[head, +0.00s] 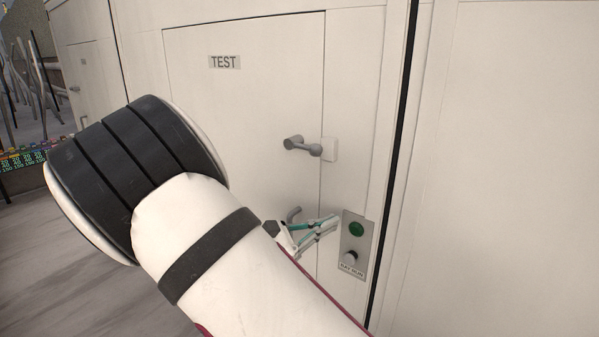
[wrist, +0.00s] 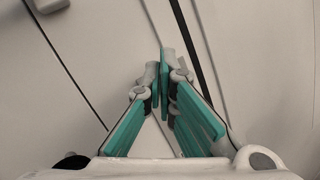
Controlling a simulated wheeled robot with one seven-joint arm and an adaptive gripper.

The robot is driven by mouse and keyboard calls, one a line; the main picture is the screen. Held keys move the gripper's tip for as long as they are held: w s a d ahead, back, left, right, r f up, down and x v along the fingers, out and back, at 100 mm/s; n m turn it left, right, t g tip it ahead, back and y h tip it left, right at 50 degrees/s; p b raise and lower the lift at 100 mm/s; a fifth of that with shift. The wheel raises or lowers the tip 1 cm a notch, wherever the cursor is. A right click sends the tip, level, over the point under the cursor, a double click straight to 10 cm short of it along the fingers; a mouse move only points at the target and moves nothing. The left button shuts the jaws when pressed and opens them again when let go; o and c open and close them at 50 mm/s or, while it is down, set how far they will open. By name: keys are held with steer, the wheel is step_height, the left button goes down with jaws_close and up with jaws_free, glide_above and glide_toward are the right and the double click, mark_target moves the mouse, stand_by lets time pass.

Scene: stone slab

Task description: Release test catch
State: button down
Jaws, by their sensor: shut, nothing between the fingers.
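The TEST door (head: 240,110) is a pale panel with a black-lettered label (head: 224,62). A grey lever catch (head: 302,146) lies across the seam at its right edge, beside a white plate (head: 330,149). The door looks flush with its surround. My gripper (head: 334,219) has teal finger pads and is below and slightly right of the catch, apart from it in the head view. In the wrist view my gripper (wrist: 166,60) has its fingers together, with nothing between them. Part of a grey piece at that view's top left cannot be identified.
A control plate (head: 354,244) with a green button (head: 356,229) and a grey knob (head: 349,258) is just right of my gripper. A grey curved handle (head: 293,214) shows below the catch, close to my gripper. A plain pale panel (head: 510,150) fills the right.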

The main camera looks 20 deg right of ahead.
mark_target(305, 146)
steer(key=w+a+n+t+h, duration=0.1)
steer(key=w+a+n+t, duration=0.1)
steer(key=a+n+t, duration=0.1)
steer(key=w+a+f+n+t+h, duration=0.1)
steer(key=w+a+n+t, duration=0.1)
steer(key=a+t, duration=0.4)
steer(key=shift+w+a+n, duration=0.4)
steer(key=shift+a+n, duration=0.15)
steer(key=shift+n, duration=0.05)
steer(key=shift+d, duration=0.1)
steer(key=shift+s+a+r+p+x, duration=0.2)
steer(key=shift+r+p+x, duration=0.25)
steer(key=shift+x, duration=1.65)
steer(key=shift+s+a+r+p+x, duration=0.1)
steer(key=shift+s+r+p+x, duration=0.35)
steer(key=shift+x, duration=1.7)
steer(key=shift+a+r+p+x, duration=0.25)
steer(key=shift+p+x, duration=0.4)
steer(key=shift+x, duration=1.45)
steer(key=shift+d, duration=0.1)
steer(key=shift+s+r+n+t+p, duration=0.15)
steer(key=shift+r+n+t+p, duration=0.05)
steer(key=shift+n+t+p, duration=0.35)
